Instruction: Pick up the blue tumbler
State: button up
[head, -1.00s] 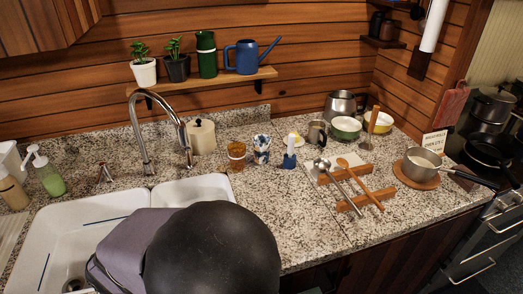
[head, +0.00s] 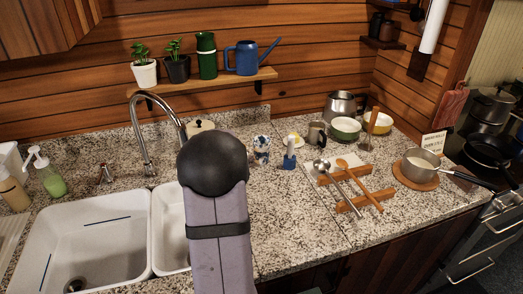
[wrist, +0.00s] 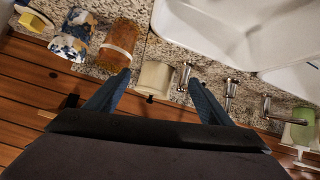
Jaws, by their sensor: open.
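The blue tumbler, marbled blue and white (head: 261,150), stands upright on the granite counter right of my arm in the head view. It also shows at the upper left of the wrist view (wrist: 73,36). My gripper (wrist: 160,77) shows in the wrist view with two blue fingers spread wide and nothing held. The tumbler lies outside the fingers, left of the left finger and apart from it. An amber tumbler (wrist: 118,45) stands between the blue tumbler and that finger. In the head view my arm hides the gripper and the amber tumbler.
A cream canister (wrist: 155,78) appears between the fingers. A small blue item (head: 289,160) stands right of the tumbler. The faucet (head: 145,130) and sinks (head: 100,215) are at the left, spoons on a wooden rest (head: 350,202) at the right. Front counter is clear.

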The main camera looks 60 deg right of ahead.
jog(key=m+t+h, duration=0.1)
jog(key=h, duration=0.1)
send_near(263, 143)
jog(key=w, duration=0.5)
jog(key=shift+m+t, duration=0.5)
jog(key=shift+m, duration=0.2)
jog(key=s, duration=0.1)
jog(key=s+d+f, duration=0.1)
jog(key=s+f+b, duration=0.1)
jog(key=shift+s+d, duration=0.35)
jog(key=shift+d, duration=0.05)
jog(key=shift+p+x, duration=0.3)
jog(key=shift+x, duration=0.85)
jog(key=shift+p+x, duration=1)
jog(key=shift+x, duration=1.55)
jog(key=shift+d, duration=0.1)
jog(key=shift+c, duration=0.6)
jog(key=shift+r, duration=0.1)
jog(key=c, duration=1.2)
jog(key=shift+r, duration=0.1)
